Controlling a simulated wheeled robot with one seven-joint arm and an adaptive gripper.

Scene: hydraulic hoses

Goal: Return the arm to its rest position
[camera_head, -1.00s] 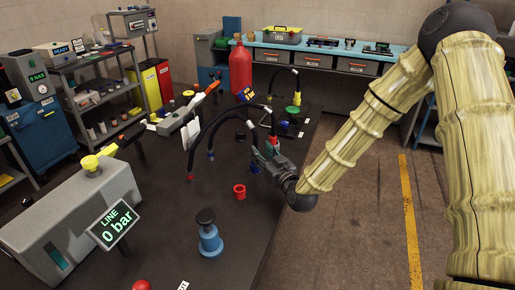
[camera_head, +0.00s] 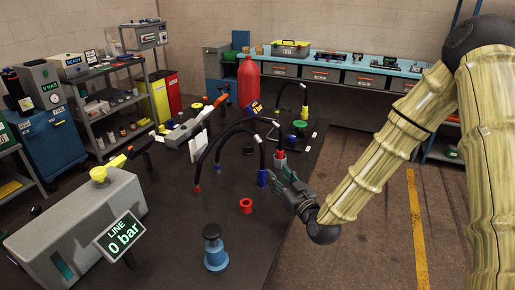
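My arm reaches in from the right with yellowish, ringed links. My gripper (camera_head: 277,172) is at the right side of the dark worktable (camera_head: 165,235), its fingers pointing up and left. The gap between its fingers is too small to make out. Two black hoses (camera_head: 222,133) arch over the table just left of the gripper. One hose end is red (camera_head: 197,188) and hangs at the left; a blue end (camera_head: 263,178) is close beside the gripper, and I cannot tell whether they touch.
A red ring-shaped cap (camera_head: 246,205) and a blue plunger-like part (camera_head: 215,250) stand on the table in front. A grey unit (camera_head: 75,225) with a "LINE 0 bar" display (camera_head: 121,235) is at left. A red bottle (camera_head: 248,82) stands behind. Open floor (camera_head: 375,235) lies at right.

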